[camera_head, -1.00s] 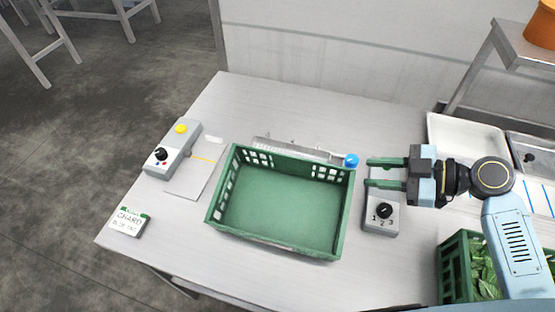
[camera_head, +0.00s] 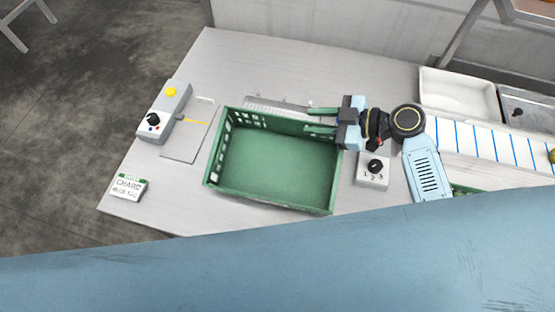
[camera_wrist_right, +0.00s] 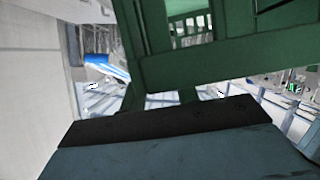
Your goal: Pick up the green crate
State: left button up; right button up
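The empty green crate (camera_head: 275,165) stands upright on the metal table, its slotted walls around a bare floor. My right gripper (camera_head: 318,120) is at the crate's back right corner, coming in from the right. I cannot tell whether either finger touches the rim. In the right wrist view the green crate (camera_wrist_right: 210,62) fills the upper middle, very close to the gripper. My left gripper is out of view.
A white tray (camera_head: 458,95) is at the back right. A blue shape of mine hides the front.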

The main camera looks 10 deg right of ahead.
jog(key=shift+x, duration=1.25)
jog(key=shift+d, duration=0.1)
grip_shut()
dwell(0.3)
